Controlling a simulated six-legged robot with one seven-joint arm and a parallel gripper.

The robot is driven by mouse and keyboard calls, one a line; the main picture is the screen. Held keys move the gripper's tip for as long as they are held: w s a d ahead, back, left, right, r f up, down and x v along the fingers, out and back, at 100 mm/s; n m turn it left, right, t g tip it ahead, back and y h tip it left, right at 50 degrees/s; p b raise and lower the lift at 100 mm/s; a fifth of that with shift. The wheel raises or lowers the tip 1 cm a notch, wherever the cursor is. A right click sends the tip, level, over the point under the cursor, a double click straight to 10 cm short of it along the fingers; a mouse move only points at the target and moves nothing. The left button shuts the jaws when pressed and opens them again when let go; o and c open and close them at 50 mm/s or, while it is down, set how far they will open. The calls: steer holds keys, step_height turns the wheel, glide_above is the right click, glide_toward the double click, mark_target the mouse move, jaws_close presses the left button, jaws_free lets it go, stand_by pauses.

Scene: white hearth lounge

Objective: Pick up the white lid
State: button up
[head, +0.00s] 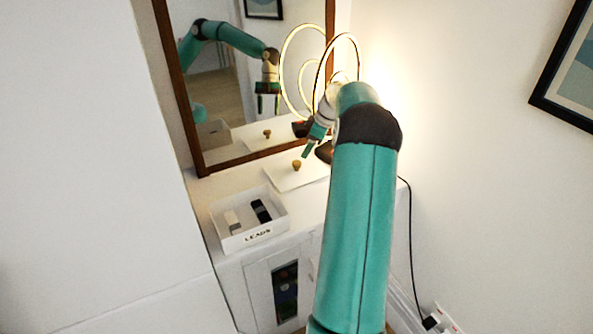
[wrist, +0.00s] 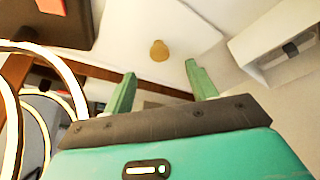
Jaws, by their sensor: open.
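The white lid (head: 286,182) is a thin flat panel with a round wooden knob (head: 297,165) on top. It lies on the white cabinet top in front of the mirror, its right part hidden behind my arm. In the wrist view the lid (wrist: 125,22) and its tan knob (wrist: 159,50) show beyond my fingertips, with the knob lined up between them. My gripper (wrist: 161,80) is open and empty, apart from the knob. In the head view my gripper (head: 309,148) is partly hidden by my arm, close to the knob.
A ring lamp (head: 285,72) stands close behind my gripper. A framed mirror (head: 222,100) backs the cabinet. A black cable (head: 410,235) hangs at the right.

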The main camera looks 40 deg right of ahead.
mark_target(298, 162)
steer(key=x, duration=0.9)
steer(key=shift+w, duration=0.2)
steer(key=c, duration=1.1)
steer(key=shift+r, duration=0.1)
